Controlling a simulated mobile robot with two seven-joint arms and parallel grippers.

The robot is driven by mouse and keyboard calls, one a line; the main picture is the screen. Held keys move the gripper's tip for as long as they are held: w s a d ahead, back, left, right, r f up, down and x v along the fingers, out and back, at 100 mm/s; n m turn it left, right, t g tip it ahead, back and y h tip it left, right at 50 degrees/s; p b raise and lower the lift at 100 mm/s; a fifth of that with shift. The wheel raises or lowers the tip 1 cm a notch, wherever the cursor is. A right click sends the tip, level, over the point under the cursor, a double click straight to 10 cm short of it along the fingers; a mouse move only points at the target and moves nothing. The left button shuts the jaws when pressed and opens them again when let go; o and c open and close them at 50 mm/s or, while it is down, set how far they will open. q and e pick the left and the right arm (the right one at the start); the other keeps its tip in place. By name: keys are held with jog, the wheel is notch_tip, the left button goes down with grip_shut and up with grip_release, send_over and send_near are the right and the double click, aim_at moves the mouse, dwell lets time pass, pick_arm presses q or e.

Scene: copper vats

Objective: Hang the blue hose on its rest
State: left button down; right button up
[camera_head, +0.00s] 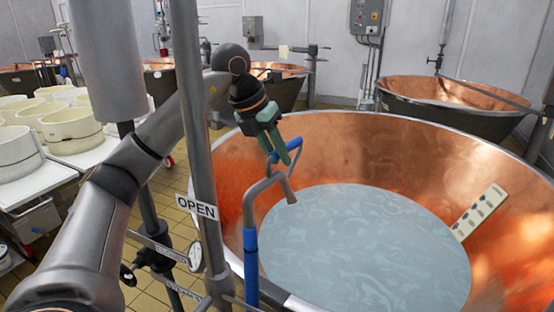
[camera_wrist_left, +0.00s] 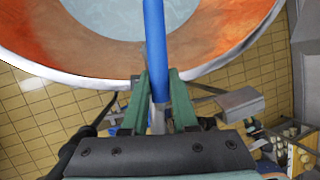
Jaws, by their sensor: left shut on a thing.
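My left gripper (camera_head: 284,160), with green fingers, is above the near left rim of the large copper vat (camera_head: 350,135). It is shut on the blue hose, whose blue part shows between and beside the fingers (camera_head: 290,147). In the left wrist view the blue hose (camera_wrist_left: 155,45) runs up from between the fingers (camera_wrist_left: 158,100) across the vat. A bent grey pipe (camera_head: 262,187) with a blue lower part (camera_head: 251,265) stands just below the gripper; I cannot tell whether it touches the hose. I cannot make out the rest clearly. My right gripper is not in view.
The vat holds pale liquid (camera_head: 360,240). A grey post with an OPEN sign (camera_head: 197,207) stands at the left, close to my left arm. White tubs (camera_head: 72,130) stand on tables farther left. More copper vats (camera_head: 450,100) stand behind. Tiled floor lies between.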

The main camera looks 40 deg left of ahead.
pick_arm(q)
notch_tip(320, 180, up, 4)
jog(key=shift+f+p, duration=0.1)
jog(key=shift+p, duration=0.7)
jog(key=shift+r, duration=1.2)
jog(key=shift+s+f, duration=0.1)
